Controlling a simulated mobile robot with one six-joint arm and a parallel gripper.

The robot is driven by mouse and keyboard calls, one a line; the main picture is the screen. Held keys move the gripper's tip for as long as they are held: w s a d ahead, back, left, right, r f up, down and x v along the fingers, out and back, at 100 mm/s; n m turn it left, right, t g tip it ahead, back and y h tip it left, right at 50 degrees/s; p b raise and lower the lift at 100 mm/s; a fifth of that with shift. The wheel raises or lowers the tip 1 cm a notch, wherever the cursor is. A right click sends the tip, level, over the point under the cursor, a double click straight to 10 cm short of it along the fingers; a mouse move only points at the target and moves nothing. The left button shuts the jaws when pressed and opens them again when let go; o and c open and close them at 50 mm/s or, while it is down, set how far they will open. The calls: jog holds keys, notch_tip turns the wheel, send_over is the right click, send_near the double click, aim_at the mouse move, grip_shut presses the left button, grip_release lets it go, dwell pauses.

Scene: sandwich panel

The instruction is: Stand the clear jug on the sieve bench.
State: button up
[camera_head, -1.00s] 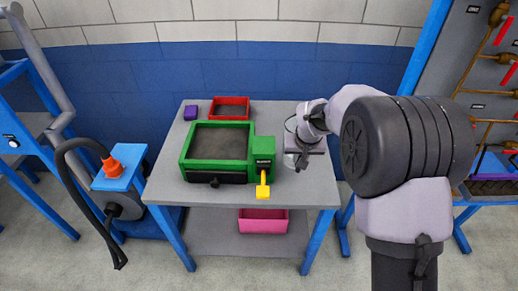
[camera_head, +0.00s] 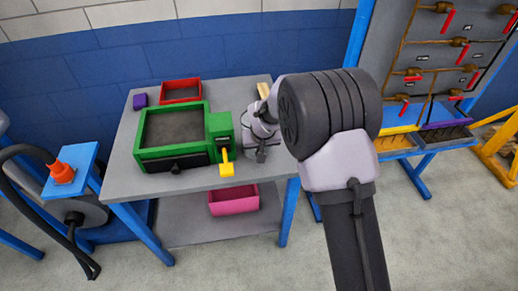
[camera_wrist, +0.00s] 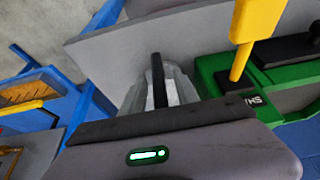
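The sieve bench is a grey table (camera_head: 123,177) with a green-framed sieve (camera_head: 146,153) on it. The clear jug (camera_wrist: 185,88) shows in the wrist view directly behind a dark finger of my gripper (camera_wrist: 158,80). It is at the bench's right part, beside the green housing with the yellow lever (camera_wrist: 252,30). In the head view my gripper (camera_head: 261,152) is low over the bench's right end, and my wrist hides most of the jug. The fingers overlap in the wrist view, so their opening and any hold on the jug are unclear.
A red tray (camera_head: 181,82) and a purple block (camera_head: 139,100) sit at the bench's back. A pink bin (camera_head: 233,210) is on the lower shelf. A blue stand with an orange cone (camera_head: 62,172) is at left; a valve panel (camera_head: 395,50) stands at right.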

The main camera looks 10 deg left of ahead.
jog(key=shift+r, duration=0.1)
jog(key=s+d+r+m+p, duration=0.1)
jog(key=s+d+r, duration=0.35)
jog(key=r, duration=0.35)
jog(key=s+d+r+m+p, duration=0.1)
jog(key=s+d+r, duration=0.3)
jog(key=r, duration=0.5)
jog(key=s+d+r+m+p, duration=0.2)
jog(key=s+d+r, duration=0.1)
jog(key=s+r, duration=0.4)
jog(key=s+d+r+m, duration=0.1)
jog(key=s+d+r, duration=0.1)
jog(key=s, duration=0.7)
jog(key=s+d+r+m+t, duration=0.1)
jog(key=s+d+r+m, duration=0.1)
jog(key=s, duration=0.7)
jog(key=shift+s+d+m+t+y, duration=0.3)
jog(key=shift+s+d+y, duration=0.05)
jog(key=shift+d+y, duration=0.05)
notch_tip(320, 180, down, 4)
jog(key=b, duration=0.4)
jog(key=shift+b, duration=0.3)
